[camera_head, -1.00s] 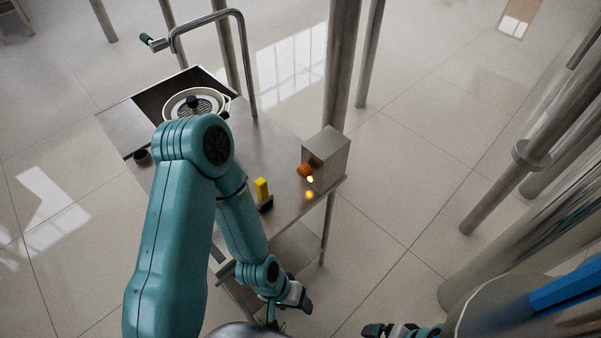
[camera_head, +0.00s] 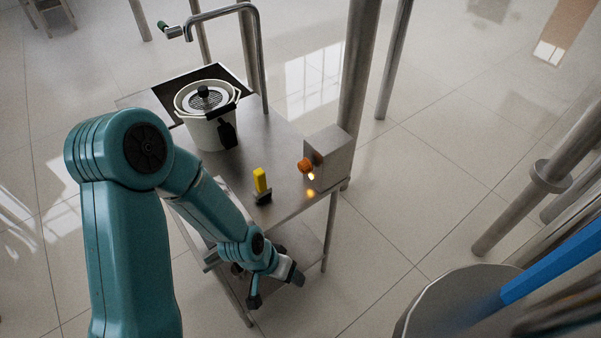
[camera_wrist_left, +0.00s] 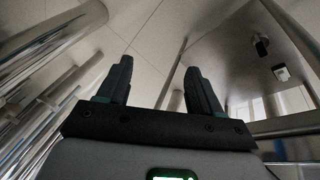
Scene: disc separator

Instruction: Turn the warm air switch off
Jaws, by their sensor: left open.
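A grey metal box (camera_head: 328,152) stands at the right end of the steel table, with a round orange knob (camera_head: 305,166) and a small glowing light (camera_head: 311,177) on its face. A yellow upright lever (camera_head: 260,180) on a dark base stands on the tabletop left of the box. I cannot tell which of these is the warm air switch. My left gripper (camera_head: 276,288) is open and empty, below and in front of the table's near edge, apart from both. Its two spread fingers also show in the left wrist view (camera_wrist_left: 158,68). My right gripper is out of view.
A white pot (camera_head: 207,132) with a strainer-like top stands at the table's far left. A bent metal pipe (camera_head: 222,12) rises behind it. A steel post (camera_head: 358,75) stands behind the box. A grey vessel and blue bar (camera_head: 555,265) are at right.

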